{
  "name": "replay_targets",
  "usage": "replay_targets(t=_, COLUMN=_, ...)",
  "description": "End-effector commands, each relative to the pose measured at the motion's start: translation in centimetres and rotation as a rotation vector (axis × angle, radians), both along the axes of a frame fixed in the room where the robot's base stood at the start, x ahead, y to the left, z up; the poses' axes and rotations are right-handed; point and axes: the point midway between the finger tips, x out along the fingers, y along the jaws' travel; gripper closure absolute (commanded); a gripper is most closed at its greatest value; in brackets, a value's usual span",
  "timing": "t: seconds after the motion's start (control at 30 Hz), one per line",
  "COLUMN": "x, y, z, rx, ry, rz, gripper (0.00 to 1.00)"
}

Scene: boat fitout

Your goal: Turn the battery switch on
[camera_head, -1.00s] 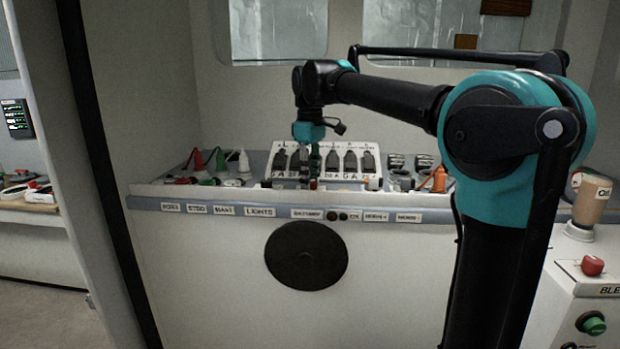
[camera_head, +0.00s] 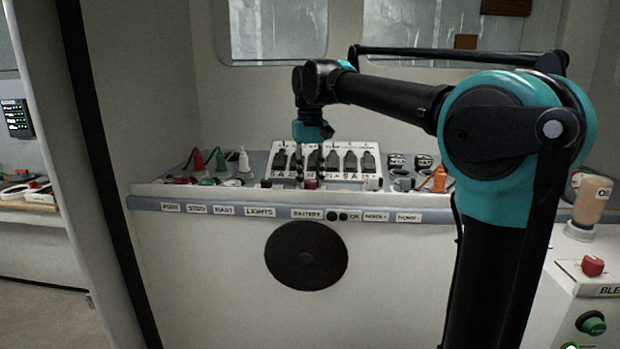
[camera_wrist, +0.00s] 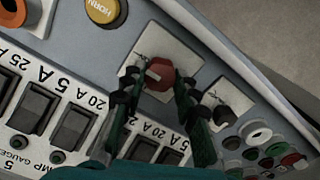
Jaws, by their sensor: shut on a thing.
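The battery switch is a red knob (camera_wrist: 160,78) on a pale square plate (camera_wrist: 185,58) in the wrist view. A short pale mark shows on the knob's left side. My gripper (camera_wrist: 159,84) is shut on the knob, one dark-tipped finger on each side. In the head view my gripper (camera_head: 310,176) points down at the console, below the switch panel. The red knob (camera_head: 311,184) shows small between the fingers, above the BATTERY label (camera_head: 307,213).
A panel of black rocker switches (camera_head: 351,160) stands just behind my gripper. A black knob (camera_wrist: 228,108) sits close to the right finger in the wrist view. A yellow horn button (camera_wrist: 102,11) and several coloured buttons (camera_wrist: 275,150) lie farther off.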

Motion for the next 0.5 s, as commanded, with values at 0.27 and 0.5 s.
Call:
replay_targets(t=0.27, x=0.06, y=0.01, z=0.05, rx=0.001, ry=-0.002, rz=-0.031, gripper=0.99)
replay_targets(t=0.5, x=0.06, y=0.01, z=0.05, rx=0.001, ry=-0.002, rz=-0.032, gripper=0.99)
